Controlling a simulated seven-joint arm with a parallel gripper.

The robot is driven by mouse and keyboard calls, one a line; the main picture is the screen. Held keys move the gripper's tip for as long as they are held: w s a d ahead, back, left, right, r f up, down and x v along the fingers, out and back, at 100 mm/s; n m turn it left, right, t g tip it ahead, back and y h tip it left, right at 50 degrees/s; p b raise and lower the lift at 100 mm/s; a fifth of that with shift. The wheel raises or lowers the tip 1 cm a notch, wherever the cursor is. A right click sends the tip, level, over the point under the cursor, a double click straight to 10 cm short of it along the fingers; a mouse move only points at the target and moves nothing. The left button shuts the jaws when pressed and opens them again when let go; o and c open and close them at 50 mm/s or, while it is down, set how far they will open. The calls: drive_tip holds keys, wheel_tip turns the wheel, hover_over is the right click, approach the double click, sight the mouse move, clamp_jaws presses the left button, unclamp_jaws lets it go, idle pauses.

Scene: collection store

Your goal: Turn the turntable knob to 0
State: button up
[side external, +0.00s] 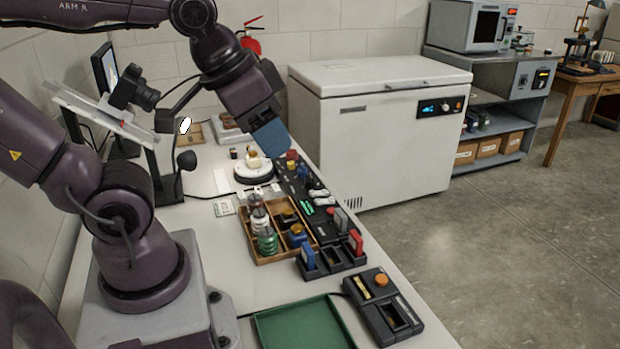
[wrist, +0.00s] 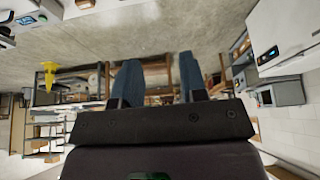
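The turntable (side external: 256,174) is a low white disc with a dark band on the bench, with a small pale and yellowish object on top. I cannot clearly make out its knob or its setting. My gripper (side external: 270,140) is in the air above the bench, near the turntable and a little to its right in the side view. Its blue fingers overlap there. In the wrist view my gripper (wrist: 161,82) shows two blue fingers well apart with nothing between them. The turntable is not visible in the wrist view.
A wooden tray (side external: 283,258) of jars, a dark strip of coloured controls (side external: 300,190), a green tray (side external: 305,325) and a box with an orange button (side external: 385,310) crowd the bench. A white chest freezer (side external: 380,145) stands behind. A black camera (side external: 133,90) stands at left.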

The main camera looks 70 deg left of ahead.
drive_tip(key=shift+o, duration=1.4)
drive_tip(key=shift+n+g, duration=0.7)
drive_tip(key=shift+g, duration=0.1)
drive_tip(key=w+a+f, duration=0.2)
drive_tip(key=shift+w+a, duration=0.2)
drive_tip(key=shift+a, duration=0.2)
drive_tip(key=m+g, duration=0.4)
drive_tip(key=m, duration=1.6)
hover_over(310, 176)
wheel_tip(310, 176, down, 18)
drive_tip(key=r, duration=0.1)
wheel_tip(310, 176, down, 13)
drive_tip(key=c, duration=0.9)
